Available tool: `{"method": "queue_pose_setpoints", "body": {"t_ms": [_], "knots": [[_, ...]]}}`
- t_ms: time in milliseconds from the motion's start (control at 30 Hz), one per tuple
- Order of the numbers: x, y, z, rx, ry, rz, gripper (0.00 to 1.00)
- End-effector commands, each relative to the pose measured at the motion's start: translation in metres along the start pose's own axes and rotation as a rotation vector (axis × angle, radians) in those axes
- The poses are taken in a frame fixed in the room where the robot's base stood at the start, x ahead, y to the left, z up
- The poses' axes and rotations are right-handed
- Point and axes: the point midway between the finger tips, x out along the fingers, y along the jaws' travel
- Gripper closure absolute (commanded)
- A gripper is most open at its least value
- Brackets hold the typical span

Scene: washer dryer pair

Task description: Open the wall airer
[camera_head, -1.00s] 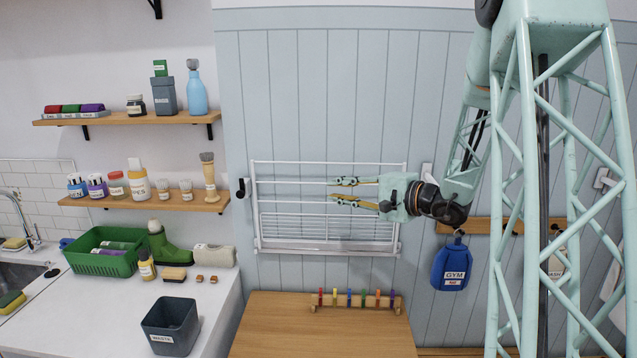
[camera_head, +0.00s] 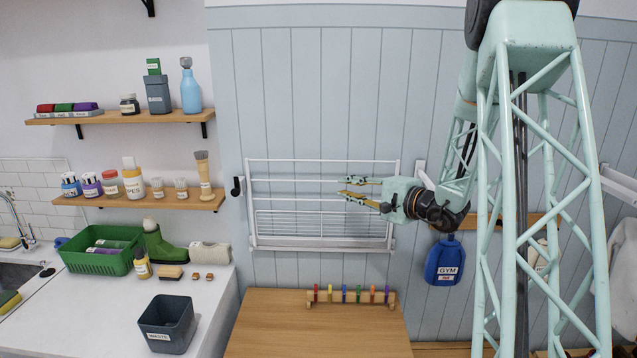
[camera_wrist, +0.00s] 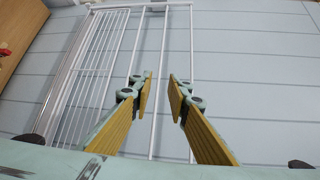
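The white wall airer (camera_head: 325,246) is folded upright against the blue panelled wall, with its rails and lower rack showing; its rails also show in the wrist view (camera_wrist: 83,72). My gripper (camera_head: 341,188) is in front of the airer's upper right part and points left. In the wrist view my gripper (camera_wrist: 160,82) is open, with a clear gap between its yellow-padded fingers. Airer bars appear behind and between the fingers, with nothing gripped. The distance from the fingers to the bars is hard to tell. My wrist hides part of the airer's right side.
A wooden table (camera_head: 300,335) with a peg rack (camera_head: 350,297) stands below the airer. A black hook (camera_head: 238,186) is left of it. Shelves (camera_head: 140,200) and a cluttered counter (camera_head: 215,285) lie left.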

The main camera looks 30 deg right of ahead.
Motion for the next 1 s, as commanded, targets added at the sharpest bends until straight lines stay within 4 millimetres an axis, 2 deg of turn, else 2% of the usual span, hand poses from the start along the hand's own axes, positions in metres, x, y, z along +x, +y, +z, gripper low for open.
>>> {"method": "queue_pose_setpoints", "body": {"t_ms": [367,1000], "knots": [[0.029,-0.001,0.001,0.000,-0.001,0.001,0.84],[0.109,-0.001,0.001,0.000,-0.001,0.000,0.84]]}}
